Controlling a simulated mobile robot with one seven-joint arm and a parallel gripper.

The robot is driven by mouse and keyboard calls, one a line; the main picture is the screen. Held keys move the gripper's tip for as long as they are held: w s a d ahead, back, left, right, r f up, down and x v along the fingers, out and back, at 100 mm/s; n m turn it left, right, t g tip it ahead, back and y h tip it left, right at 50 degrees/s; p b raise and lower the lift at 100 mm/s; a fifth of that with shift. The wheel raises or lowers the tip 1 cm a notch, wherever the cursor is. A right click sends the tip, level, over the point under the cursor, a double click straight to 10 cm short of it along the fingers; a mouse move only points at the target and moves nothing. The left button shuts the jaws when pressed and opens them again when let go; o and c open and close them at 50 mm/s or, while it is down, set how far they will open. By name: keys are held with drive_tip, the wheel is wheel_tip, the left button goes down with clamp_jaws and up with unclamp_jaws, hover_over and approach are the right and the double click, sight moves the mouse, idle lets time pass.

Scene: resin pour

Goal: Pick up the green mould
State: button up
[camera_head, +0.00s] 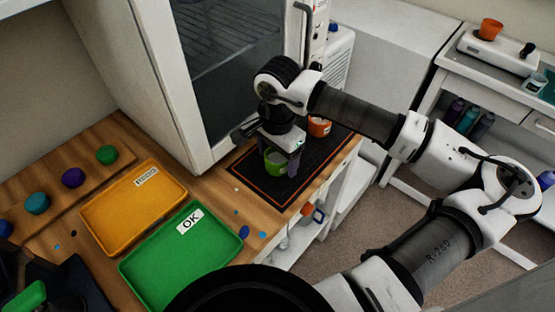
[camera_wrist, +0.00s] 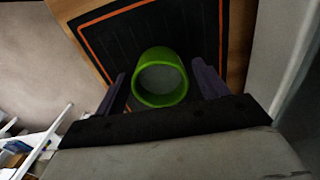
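The green mould (camera_head: 275,162) is a small round cup on a black mat (camera_head: 250,183) with an orange border. In the wrist view the green mould (camera_wrist: 160,78) shows a pale grey inside. My gripper (camera_head: 284,158) is over the mat at the mould. In the wrist view my gripper (camera_wrist: 163,92) has its two purple-grey fingers apart, one on each side of the mould. A gap shows between each finger and the mould's wall. The head view partly hides the mould behind my gripper.
An orange mould (camera_head: 319,126) stands on the mat behind my gripper. A yellow tray (camera_head: 108,238) and a green tray marked OK (camera_head: 150,277) lie on the wooden bench to the left. A glass-fronted cabinet (camera_head: 235,60) rises close behind the mat.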

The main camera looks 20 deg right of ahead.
drive_tip(key=c, duration=0.9)
drive_tip(key=shift+r, duration=0.1)
wheel_tip(320, 180, up, 20)
drive_tip(key=b, duration=0.3)
